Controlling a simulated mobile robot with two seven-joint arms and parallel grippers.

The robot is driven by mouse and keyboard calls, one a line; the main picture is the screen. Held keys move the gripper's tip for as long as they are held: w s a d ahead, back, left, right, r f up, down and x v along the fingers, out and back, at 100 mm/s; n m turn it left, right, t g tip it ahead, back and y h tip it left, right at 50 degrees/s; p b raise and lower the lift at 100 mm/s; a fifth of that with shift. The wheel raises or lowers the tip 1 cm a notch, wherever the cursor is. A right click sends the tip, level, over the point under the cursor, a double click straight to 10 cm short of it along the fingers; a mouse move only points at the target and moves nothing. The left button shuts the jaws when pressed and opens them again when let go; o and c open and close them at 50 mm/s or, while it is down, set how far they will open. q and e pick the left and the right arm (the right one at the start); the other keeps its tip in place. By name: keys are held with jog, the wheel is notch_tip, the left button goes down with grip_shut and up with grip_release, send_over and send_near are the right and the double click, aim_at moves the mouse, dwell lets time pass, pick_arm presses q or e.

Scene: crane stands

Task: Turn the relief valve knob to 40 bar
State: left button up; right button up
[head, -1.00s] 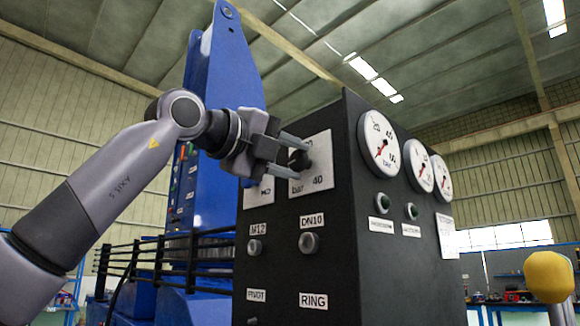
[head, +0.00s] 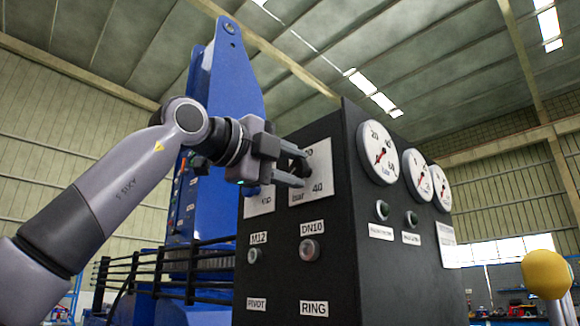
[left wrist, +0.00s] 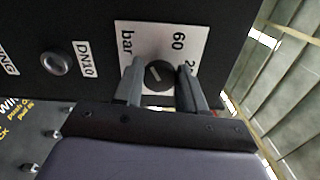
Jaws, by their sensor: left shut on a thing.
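The relief valve knob (left wrist: 158,75) is dark and round with a pale mark, on a white scale plate (head: 318,160) on the black panel. In the left wrist view the plate shows "bar", "60" and part of a "2"; in the head view "40" is at its lower right. My left gripper (head: 298,166) is at the knob, shut on it; in the left wrist view its grey fingers (left wrist: 162,85) are on either side of it. Fingers hide most of the knob in the head view. I cannot tell which number the mark points at. My right gripper is not in view.
Three round gauges, the nearest largest (head: 378,152), sit on the panel's right face. A knob labelled DN10 (head: 309,249) and one labelled M12 (head: 255,256) are below the plate. A blue crane column (head: 232,75) and black railing stand behind my arm.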

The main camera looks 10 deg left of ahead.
pick_arm(q)
jog(key=o, duration=1)
jog(key=shift+s+a, duration=0.2)
jog(key=shift+s, duration=0.05)
jog(key=b+v, duration=0.2)
jog(key=v, duration=0.4)
jog(key=shift+s+a, duration=0.15)
jog(key=shift+s, duration=0.1)
